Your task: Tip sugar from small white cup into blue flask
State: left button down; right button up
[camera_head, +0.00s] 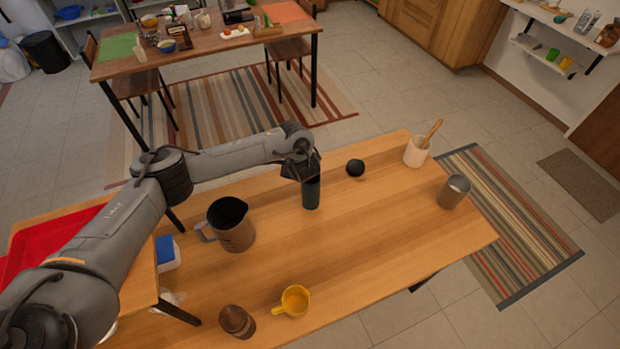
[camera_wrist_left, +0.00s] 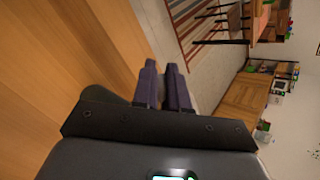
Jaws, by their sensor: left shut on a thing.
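A dark green-blue cylinder, which looks like the flask (camera_head: 311,194), stands upright near the middle of the wooden table. My left gripper (camera_head: 305,172) reaches in from the left and is at the flask's top, shut on it; the arm hides the exact contact. In the left wrist view the two fingers (camera_wrist_left: 164,88) are close together, with the held part hardly visible. A white cup (camera_head: 415,154) with a wooden spoon (camera_head: 431,133) in it stands at the table's back right; I cannot tell if it is the sugar cup. No sugar shows. My right gripper is not in view.
A dark pitcher (camera_head: 233,226) stands left of the flask. A black ball (camera_head: 355,168), a metal cup (camera_head: 454,192), a yellow cup (camera_head: 294,301) and a brown jar (camera_head: 237,321) stand around. A red tray (camera_head: 60,241) is left. The table's right middle is clear.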

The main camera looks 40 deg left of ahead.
pick_arm(q)
jog(key=shift+d+f+b, duration=0.1)
jog(key=shift+f+b, duration=0.25)
jog(key=shift+f, duration=0.15)
jog(key=shift+s+r+y, duration=0.1)
jog(key=shift+r+y, duration=0.05)
jog(key=shift+y, duration=0.25)
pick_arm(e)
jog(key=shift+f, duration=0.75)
pick_arm(q)
jog(key=shift+f+t, duration=0.2)
jog(key=shift+t, duration=0.1)
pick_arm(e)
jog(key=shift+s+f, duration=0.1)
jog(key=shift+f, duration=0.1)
pick_arm(q)
jog(key=shift+b, duration=0.35)
jog(key=shift+r+t+y, duration=0.15)
jog(key=shift+t+y, duration=0.25)
jog(key=shift+y, duration=0.4)
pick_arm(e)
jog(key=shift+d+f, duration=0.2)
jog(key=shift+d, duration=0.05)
pick_arm(q)
jog(key=shift+d+r+y, duration=0.15)
jog(key=shift+y, duration=0.45)
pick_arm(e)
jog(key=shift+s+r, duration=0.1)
